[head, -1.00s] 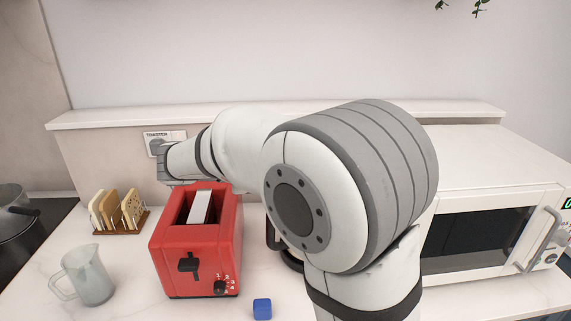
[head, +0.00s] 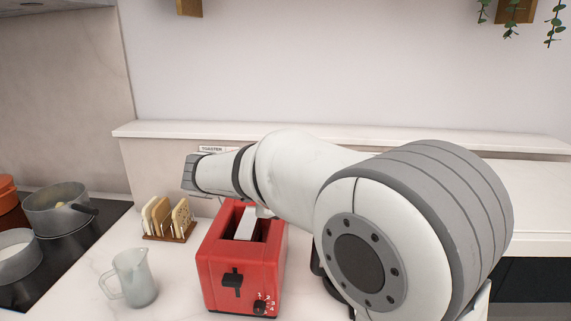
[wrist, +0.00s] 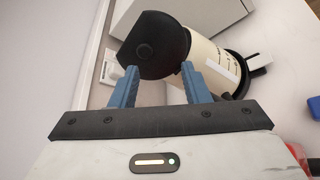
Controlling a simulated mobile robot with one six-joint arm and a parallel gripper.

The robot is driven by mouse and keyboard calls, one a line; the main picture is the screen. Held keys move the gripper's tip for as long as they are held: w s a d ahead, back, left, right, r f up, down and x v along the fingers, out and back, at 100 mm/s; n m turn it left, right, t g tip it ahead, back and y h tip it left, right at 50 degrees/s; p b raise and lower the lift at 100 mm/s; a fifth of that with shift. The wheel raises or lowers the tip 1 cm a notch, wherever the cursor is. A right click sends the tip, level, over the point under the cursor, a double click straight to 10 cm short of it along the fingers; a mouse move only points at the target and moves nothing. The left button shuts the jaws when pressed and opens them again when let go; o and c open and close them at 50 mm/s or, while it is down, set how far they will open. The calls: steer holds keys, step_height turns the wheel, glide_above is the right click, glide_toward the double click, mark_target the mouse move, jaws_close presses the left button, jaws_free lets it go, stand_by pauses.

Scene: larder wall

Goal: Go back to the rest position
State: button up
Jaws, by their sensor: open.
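My gripper (wrist: 159,75) shows in the wrist view with its two blue fingers apart and nothing between them. Beyond the fingertips is a cream kettle (wrist: 208,50) with a black end; I cannot tell the exact gap. In the head view my arm reaches left above the red toaster (head: 240,262), and my gripper's fingers are hidden. A pale slab (head: 246,223) shows in the toaster's slot. A red edge, likely the toaster, shows at the right of the wrist view.
A toast rack (head: 168,219) with slices and a glass jug (head: 133,278) stand left of the toaster. Pots (head: 58,209) sit on the dark hob at far left. A ledge (head: 345,139) runs along the wall behind. My arm hides much of the right side.

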steer(key=s+d+f+m+g+y, duration=0.25)
steer(key=s+d+f+y, duration=0.25)
steer(key=s+d+f, duration=0.25)
steer(key=s+f+m+t+y, duration=0.2)
steer(key=s+f+m+y, duration=0.6)
steer(key=s, duration=0.3)
steer(key=shift+s+f+y, duration=0.2)
steer(key=shift+f+y, duration=0.1)
steer(key=shift+y, duration=0.1)
steer(key=shift+a+m, duration=0.1)
steer(key=shift+m, duration=0.15)
stand_by(0.4)
